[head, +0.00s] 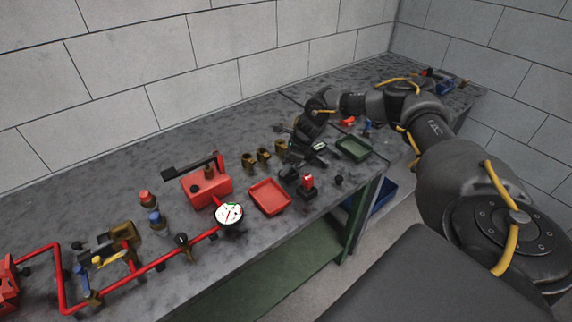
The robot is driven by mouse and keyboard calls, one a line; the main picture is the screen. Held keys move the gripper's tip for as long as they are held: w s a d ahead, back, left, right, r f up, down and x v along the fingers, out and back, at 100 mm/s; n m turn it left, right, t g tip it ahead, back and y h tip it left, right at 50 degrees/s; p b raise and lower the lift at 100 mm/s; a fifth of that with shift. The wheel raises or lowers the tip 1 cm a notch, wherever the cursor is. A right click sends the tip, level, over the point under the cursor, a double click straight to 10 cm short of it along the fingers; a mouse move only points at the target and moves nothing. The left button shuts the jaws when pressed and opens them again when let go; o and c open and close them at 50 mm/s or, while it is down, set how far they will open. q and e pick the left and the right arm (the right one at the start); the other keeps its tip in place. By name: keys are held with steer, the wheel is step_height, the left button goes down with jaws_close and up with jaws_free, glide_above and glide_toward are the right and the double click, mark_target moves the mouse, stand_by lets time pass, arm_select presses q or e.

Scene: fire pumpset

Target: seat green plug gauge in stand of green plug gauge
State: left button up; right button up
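My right arm comes in from the right and bends down over the bench. Its gripper (300,168) hangs low over the bench top between the red tray and the green tray. The fingers are small and dark here, and I cannot tell whether they are open or shut or hold anything. I cannot make out the green plug gauge or its stand for certain; they may be hidden by the gripper or too small. A small red-topped dark block (307,186) stands just in front of the gripper. My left gripper is not in view.
A red tray (257,191) and a green tray (353,148) lie on the grey bench (110,185). Several brass fittings (264,155) stand behind the red tray. A red pump box (207,188), a white gauge (229,213) and red piping (160,264) fill the left front.

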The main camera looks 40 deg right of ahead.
steer(key=shift+o, duration=0.2)
steer(key=shift+r, duration=0.2)
steer(key=b+v, duration=0.2)
steer(key=v, duration=1)
steer(key=shift+a, duration=0.1)
